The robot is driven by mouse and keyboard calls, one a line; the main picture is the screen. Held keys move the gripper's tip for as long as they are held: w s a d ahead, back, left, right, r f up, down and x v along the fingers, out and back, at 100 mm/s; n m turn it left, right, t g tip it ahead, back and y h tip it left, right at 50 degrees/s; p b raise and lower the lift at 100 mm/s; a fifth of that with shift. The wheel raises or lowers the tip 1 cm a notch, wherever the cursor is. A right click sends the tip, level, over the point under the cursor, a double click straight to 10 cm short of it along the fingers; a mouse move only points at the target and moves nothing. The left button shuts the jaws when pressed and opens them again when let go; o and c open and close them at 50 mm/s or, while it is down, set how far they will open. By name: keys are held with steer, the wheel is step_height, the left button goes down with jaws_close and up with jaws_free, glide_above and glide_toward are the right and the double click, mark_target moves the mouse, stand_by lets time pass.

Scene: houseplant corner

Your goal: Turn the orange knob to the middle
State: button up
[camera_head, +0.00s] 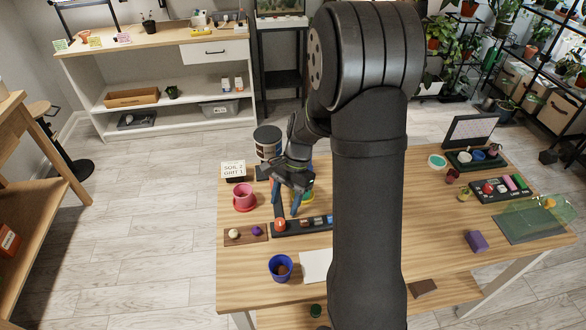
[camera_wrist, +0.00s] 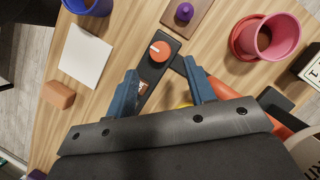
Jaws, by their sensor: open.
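The orange knob (camera_wrist: 160,51) is round with a white pointer mark on its top and sits at one end of a dark panel (camera_wrist: 151,72). In the head view the knob (camera_head: 280,225) is at the left end of the dark panel (camera_head: 300,228). My gripper (camera_wrist: 162,84) is open in the wrist view, with its two blue fingers spread on either side of the panel and the knob just beyond the fingertips, apart from them. In the head view my gripper (camera_head: 285,213) is above and close to the knob. My arm hides the panel's right part.
A wooden strip (camera_head: 240,234) with a white and a purple knob (camera_head: 256,230) lies left of the panel. A pink pot (camera_head: 244,197) stands behind it. A blue pot (camera_head: 280,267) and a white sheet (camera_head: 316,265) are in front. The table's right front is mostly clear.

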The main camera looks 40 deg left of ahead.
mark_target(280, 221)
steer(key=v, duration=1.1)
steer(key=shift+w+r, duration=0.2)
steer(key=shift+r, duration=0.1)
steer(key=x, duration=1.7)
steer(key=shift+s+f, duration=0.2)
steer(key=shift+s, duration=0.05)
steer(key=shift+r, duration=0.1)
